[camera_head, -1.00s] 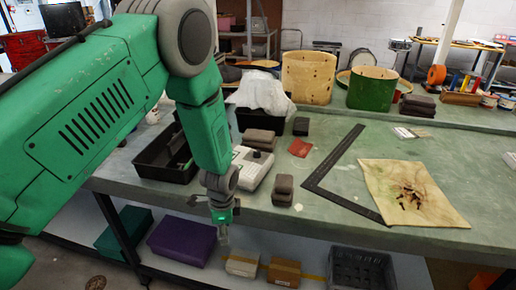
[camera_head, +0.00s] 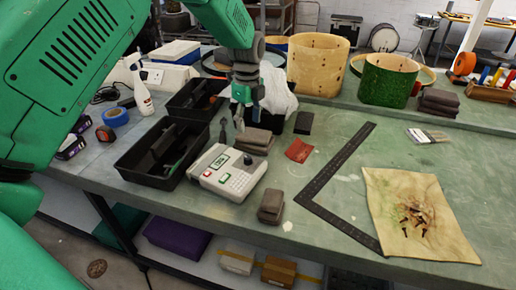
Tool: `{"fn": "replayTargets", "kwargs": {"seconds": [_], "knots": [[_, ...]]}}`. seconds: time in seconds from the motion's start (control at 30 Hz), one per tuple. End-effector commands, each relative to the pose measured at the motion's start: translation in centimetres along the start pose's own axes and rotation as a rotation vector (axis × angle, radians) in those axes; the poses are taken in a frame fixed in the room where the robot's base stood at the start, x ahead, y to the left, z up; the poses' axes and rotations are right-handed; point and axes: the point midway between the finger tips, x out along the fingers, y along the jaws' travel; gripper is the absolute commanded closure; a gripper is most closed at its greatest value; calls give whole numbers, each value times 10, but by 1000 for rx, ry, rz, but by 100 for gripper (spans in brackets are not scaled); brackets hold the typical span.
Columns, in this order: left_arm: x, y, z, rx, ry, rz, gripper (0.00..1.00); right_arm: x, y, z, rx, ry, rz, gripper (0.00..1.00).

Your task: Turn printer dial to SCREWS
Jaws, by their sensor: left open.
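The white label printer (camera_head: 228,183) sits on the green bench, left of centre, with a small lit green display and red and green buttons. A small dark round knob (camera_head: 248,159), which looks like its dial, is on its far right part; its setting is too small to read. My left gripper (camera_head: 233,127) is open and empty, pointing down above and behind the printer, apart from it as far as I can tell. My right gripper is not in view.
Black trays (camera_head: 163,150) stand left of the printer. Brown sanding blocks (camera_head: 271,206) sit at its right, with more (camera_head: 254,141) behind it. A black steel square (camera_head: 335,176) and a tan cloth (camera_head: 415,215) with screws lie farther right.

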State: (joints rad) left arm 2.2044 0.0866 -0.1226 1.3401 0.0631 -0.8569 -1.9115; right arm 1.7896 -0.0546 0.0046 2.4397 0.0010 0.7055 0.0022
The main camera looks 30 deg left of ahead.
Motion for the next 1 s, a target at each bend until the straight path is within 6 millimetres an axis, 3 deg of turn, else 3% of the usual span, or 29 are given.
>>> {"fn": "replayTargets", "kwargs": {"seconds": [0.17,0.6,0.8,1.0], "knots": [[17,1,1,1,2,4,54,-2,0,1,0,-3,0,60],[108,0,1,0,1,6,54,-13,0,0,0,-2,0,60],[131,-1,0,0,0,4,54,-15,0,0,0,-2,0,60],[140,-1,1,0,1,3,54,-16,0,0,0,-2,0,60]]}}
